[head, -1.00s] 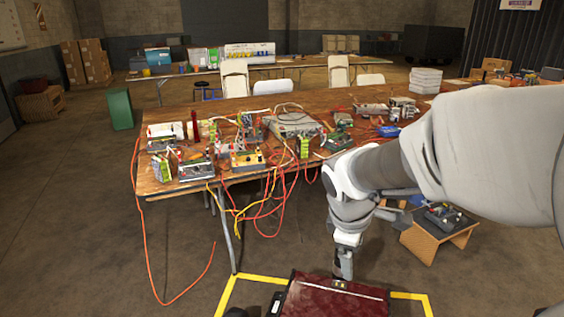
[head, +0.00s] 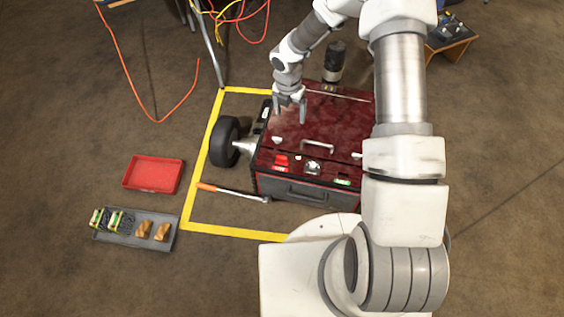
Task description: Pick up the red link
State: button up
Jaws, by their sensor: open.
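A small bright red piece (head: 281,162), which looks like the red link, lies on the front left of the dark red top of a case (head: 335,130). A silver-white part and a small green-marked part sit to its right. My gripper (head: 290,112) is open and empty, pointing down over the left part of the case top. It is farther back than the red piece and apart from it. Its exact height above the top cannot be told.
A red tray (head: 152,174) and a grey tray (head: 135,229) holding several small parts lie on the floor at left. An orange-handled tool (head: 232,192) lies before the case. A black wheel (head: 224,141) stands at its left, inside yellow floor tape (head: 196,180).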

notch_tip(320, 180, down, 8)
jog(key=s+a+n+b, duration=0.1)
jog(key=a+n, duration=0.1)
jog(key=n, duration=0.1)
jog(key=b, duration=0.4)
send_over(282, 157)
jog(key=shift+y, duration=0.3)
notch_tip(282, 157, down, 12)
jog(key=shift+d, duration=0.1)
jog(key=shift+s+f+b, duration=0.1)
jog(key=shift+f+b, duration=1.1)
jog(key=shift+f, duration=1.6)
jog(key=shift+r, duration=0.1)
grip_shut()
